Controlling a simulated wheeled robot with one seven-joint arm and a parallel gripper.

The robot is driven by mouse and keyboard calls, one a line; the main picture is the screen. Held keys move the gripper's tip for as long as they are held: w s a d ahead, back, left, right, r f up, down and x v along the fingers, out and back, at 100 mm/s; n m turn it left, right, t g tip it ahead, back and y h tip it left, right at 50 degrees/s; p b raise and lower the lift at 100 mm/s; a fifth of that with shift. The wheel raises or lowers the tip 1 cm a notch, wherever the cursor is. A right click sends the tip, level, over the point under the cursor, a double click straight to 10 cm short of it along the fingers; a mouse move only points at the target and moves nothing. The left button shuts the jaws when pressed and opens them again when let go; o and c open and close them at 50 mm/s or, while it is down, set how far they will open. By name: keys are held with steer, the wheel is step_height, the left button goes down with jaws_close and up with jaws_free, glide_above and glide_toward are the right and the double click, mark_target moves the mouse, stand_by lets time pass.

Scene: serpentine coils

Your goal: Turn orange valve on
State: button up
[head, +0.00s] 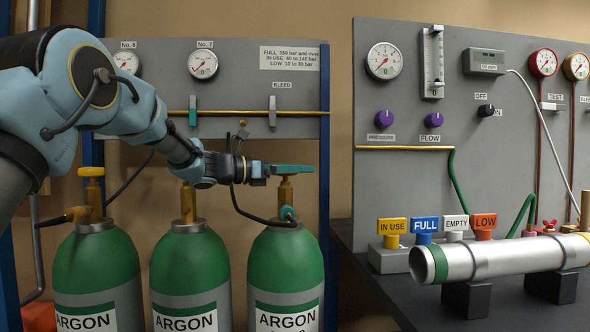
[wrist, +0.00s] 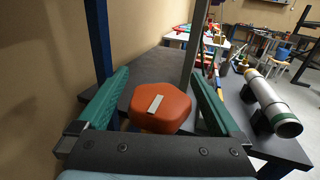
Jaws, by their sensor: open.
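The orange valve is a rounded knob (wrist: 172,112) with a pale bar marker on top, in the wrist view. It sits between the two green fingers of my gripper (wrist: 159,66), which is open. In the head view my gripper (head: 312,169) reaches from the left over the brass stem (head: 286,192) of the rightmost green argon cylinder (head: 286,258). There the near finger hides the knob.
Two more argon cylinders (head: 97,264) (head: 190,262) stand to the left, the far left one with a yellow knob (head: 91,171). A gauge panel (head: 232,72) is behind. On the right, a dark bench (head: 400,292) holds a silver tube (head: 500,258) and coloured tags.

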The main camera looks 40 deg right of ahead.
steer(key=c, duration=1.3)
steer(key=shift+c, duration=0.2)
